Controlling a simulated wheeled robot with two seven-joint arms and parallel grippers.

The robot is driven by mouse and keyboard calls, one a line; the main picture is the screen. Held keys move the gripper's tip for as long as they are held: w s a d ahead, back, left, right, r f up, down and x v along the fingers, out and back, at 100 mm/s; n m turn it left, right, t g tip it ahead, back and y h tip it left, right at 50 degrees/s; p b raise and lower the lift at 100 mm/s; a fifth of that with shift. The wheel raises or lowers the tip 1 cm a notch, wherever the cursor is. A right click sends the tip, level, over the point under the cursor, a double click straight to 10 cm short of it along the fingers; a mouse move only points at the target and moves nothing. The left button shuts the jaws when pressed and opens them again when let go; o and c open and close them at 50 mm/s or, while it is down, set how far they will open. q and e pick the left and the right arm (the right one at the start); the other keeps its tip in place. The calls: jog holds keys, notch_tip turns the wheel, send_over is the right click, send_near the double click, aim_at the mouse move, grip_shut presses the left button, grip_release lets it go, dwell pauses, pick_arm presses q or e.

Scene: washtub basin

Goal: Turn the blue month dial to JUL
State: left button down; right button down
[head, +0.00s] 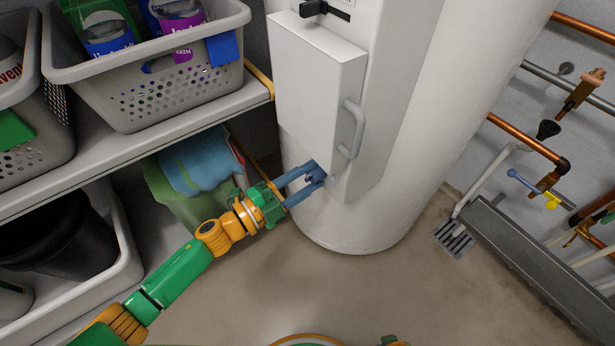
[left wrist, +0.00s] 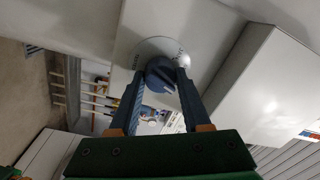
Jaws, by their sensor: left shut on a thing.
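The blue month dial (left wrist: 160,73) sits on a round pale plate (left wrist: 150,47) with small dark lettering on the white panel. In the head view my left gripper (head: 318,172) reaches the lower front of the white tank, and the dial (head: 314,180) shows only as a dark blue patch between the fingers. My right gripper is not in view.
A white box with a grey handle (head: 354,130) juts from the tank (head: 400,200) just above the dial. A shelf (head: 150,140) with grey baskets (head: 160,60) stands at the left. Copper pipes (head: 525,140) run along the right wall. The floor before the tank is clear.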

pick_arm(q)
jog(key=shift+c, duration=1.8)
grip_release()
jog(key=v, duration=0.7)
jog(key=shift+p, duration=0.35)
